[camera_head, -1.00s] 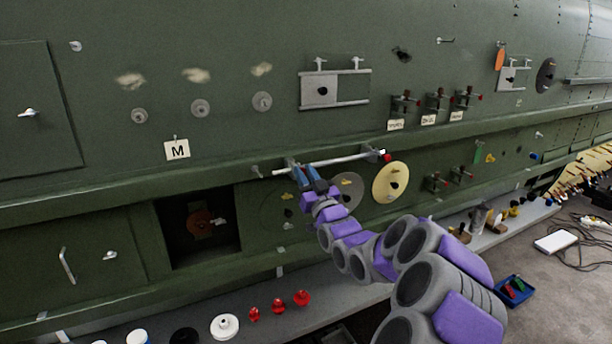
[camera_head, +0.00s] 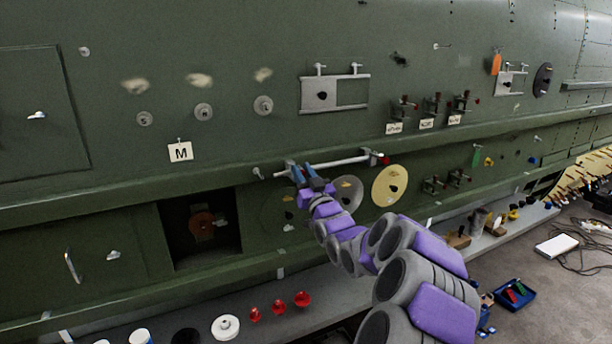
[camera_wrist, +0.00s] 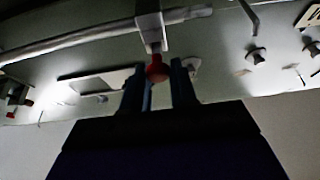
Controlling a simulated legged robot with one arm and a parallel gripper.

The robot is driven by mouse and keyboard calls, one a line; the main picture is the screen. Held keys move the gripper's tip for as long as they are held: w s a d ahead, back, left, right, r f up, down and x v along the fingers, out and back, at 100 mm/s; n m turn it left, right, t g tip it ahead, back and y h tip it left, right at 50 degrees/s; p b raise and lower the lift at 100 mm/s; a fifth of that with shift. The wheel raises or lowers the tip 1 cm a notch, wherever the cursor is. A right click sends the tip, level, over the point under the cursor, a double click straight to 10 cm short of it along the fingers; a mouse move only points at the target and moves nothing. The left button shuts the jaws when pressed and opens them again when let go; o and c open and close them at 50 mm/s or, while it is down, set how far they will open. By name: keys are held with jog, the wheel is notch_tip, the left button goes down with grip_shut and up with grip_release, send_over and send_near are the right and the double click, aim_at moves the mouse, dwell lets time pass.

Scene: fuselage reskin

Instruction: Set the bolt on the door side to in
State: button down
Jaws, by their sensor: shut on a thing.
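A pale horizontal bolt rod (camera_head: 345,161) runs along the green fuselage ledge. A small grey block (camera_head: 291,170) sits near its left end. My gripper (camera_head: 308,178) is at this block, with its blue fingers reaching up from below. In the wrist view, a red knob (camera_wrist: 157,71) hangs under the grey block (camera_wrist: 152,32), between my two fingers (camera_wrist: 160,85). The rod also shows in the wrist view (camera_wrist: 80,40). In the head view my fingers hide that knob. A red-tipped fitting (camera_head: 384,159) is at the rod's right end.
A yellow disc (camera_head: 389,186) and a grey disc (camera_head: 348,192) are right of my gripper, below the rod. A dark square opening (camera_head: 201,226) is at lower left. Red caps (camera_head: 302,299) stand on the shelf below. A sliding plate (camera_head: 321,94) is above.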

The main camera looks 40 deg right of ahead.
jog(key=c, duration=1.2)
grip_release()
jog(key=shift+w+f, duration=0.1)
jog(key=shift+w, duration=0.35)
jog(key=shift+c, duration=0.2)
jog(key=shift+o, duration=0.7)
jog(key=shift+w+d+f, duration=0.2)
jog(key=shift+w+f, duration=0.1)
jog(key=shift+w, duration=0.25)
jog(key=shift+w+d, duration=0.15)
jog(key=shift+s+d+r, duration=0.1)
jog(key=shift+s+d, duration=0.1)
jog(key=shift+s, duration=0.1)
jog(key=shift+s+r, duration=0.1)
jog(key=shift+s, duration=0.2)
jog(key=shift+s+a+f, duration=0.3)
jog(key=shift+a+f, duration=0.05)
jog(key=shift+a, duration=0.1)
jog(key=b+v, duration=0.1)
jog(key=v, duration=1.5)
jog(key=shift+d+b, duration=0.3)
jog(key=shift+d, duration=0.05)
jog(key=shift+d, duration=0.15)
